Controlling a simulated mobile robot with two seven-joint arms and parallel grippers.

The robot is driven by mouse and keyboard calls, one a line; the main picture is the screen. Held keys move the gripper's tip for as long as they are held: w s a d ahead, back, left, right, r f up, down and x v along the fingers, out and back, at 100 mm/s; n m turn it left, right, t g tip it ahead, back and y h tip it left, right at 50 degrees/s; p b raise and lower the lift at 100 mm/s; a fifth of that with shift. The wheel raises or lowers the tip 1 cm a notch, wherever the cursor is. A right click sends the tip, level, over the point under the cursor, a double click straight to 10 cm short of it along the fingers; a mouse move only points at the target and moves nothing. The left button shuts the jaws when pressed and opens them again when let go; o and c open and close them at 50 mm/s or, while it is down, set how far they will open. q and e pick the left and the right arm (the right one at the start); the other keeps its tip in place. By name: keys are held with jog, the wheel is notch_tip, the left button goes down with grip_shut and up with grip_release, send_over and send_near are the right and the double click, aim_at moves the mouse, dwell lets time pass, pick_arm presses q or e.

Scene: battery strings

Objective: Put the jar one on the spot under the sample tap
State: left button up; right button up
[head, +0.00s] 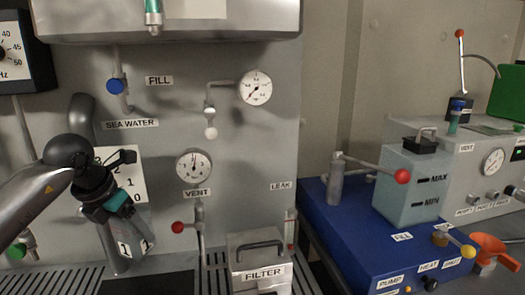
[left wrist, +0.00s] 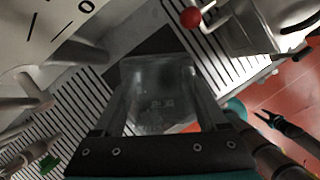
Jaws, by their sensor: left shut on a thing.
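My left gripper (head: 122,205) comes in from the left in the head view and points down and right. It is shut on a clear jar (head: 122,232) with labels marked 1. In the left wrist view the jar (left wrist: 158,85) fills the space between the fingers and looks empty. The jar is tilted and held in front of the wall panel, above the slatted grating. A dark patch (head: 148,284) lies in the grating below it. No tap is labelled as the sample tap. My right gripper (left wrist: 266,118) appears small at the right of the wrist view, with its prongs apart.
A red-knobbed valve (head: 178,227) stands right of the jar, with a FILTER box (head: 258,258) beyond it. A numbered scale plate (head: 112,160) is close behind my gripper. A blue pump unit (head: 345,225) stands at the right. The grating between has some free room.

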aim_at(151, 247)
pick_arm(q)
jog(key=s+d+m+h, duration=0.1)
jog(key=m, duration=0.2)
jog(key=s+d+f+m+g, duration=0.1)
jog(key=d+m, duration=0.1)
jog(key=m, duration=0.1)
jog(key=s+d+m+g+h, duration=0.1)
jog(key=d+m, duration=0.1)
jog(key=shift+s+d+f+m+h, duration=0.1)
jog(key=shift+s+f+m+h, duration=0.2)
jog(key=shift+m, duration=0.1)
jog(key=s+d+f+m+g+y, duration=0.1)
jog(key=s+m, duration=0.5)
jog(key=m, duration=0.6)
jog(key=s+d+f+m+g+y, duration=0.1)
jog(key=s+d+m+g+y, duration=0.2)
jog(key=m, duration=0.8)
jog(key=shift+s+d+m+g, duration=0.4)
jog(key=shift+s+d+g, duration=1.1)
jog(key=shift+s, duration=0.75)
jog(key=shift+d, duration=0.1)
jog(key=shift+f, duration=0.1)
